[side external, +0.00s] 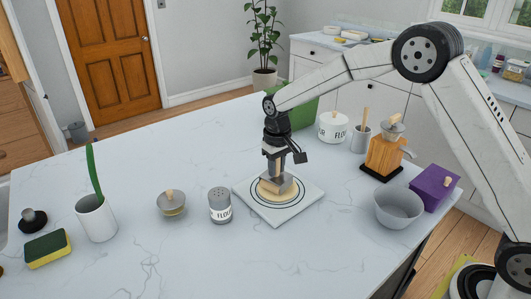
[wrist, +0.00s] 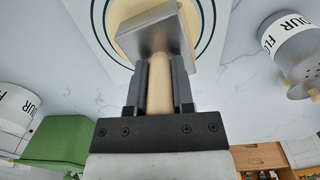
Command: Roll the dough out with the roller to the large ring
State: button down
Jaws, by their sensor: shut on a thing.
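The roller, a grey metal block (wrist: 152,38) on a pale wooden handle (wrist: 160,85), shows in the wrist view. In the side external view the roller (side external: 279,184) is low over the dough. My gripper (side external: 275,168) is shut on the handle, with a dark finger on each side in the wrist view (wrist: 160,88). The dough (side external: 264,194) is a flat beige round under the roller, partly hidden by it; its edge shows in the wrist view (wrist: 124,20). It lies on a white board (side external: 288,217) marked with dark rings. I cannot tell whether roller and dough touch.
A flour shaker (side external: 220,206) stands close left of the board, with a lidded grey bowl (side external: 171,204) beyond. A grey bowl (side external: 398,208), purple box (side external: 434,188) and wooden grinder (side external: 384,157) stand right. A flour canister (side external: 333,127) and green box (side external: 302,113) are behind. The front counter is clear.

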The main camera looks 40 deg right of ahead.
jog(key=shift+w+d, duration=0.15)
jog(key=shift+d, duration=0.3)
jog(key=shift+w+d+f, duration=0.1)
jog(key=shift+w+d, duration=0.1)
jog(key=shift+d, duration=0.5)
jog(key=shift+w+d, duration=0.15)
jog(key=shift+d, duration=0.55)
jog(key=shift+a, duration=0.2)
jog(key=shift+s+a+f, duration=0.1)
jog(key=shift+s+a, duration=0.1)
jog(key=shift+a, duration=0.3)
jog(key=shift+a, duration=0.1)
jog(key=shift+s+a, duration=0.2)
jog(key=shift+a, duration=0.4)
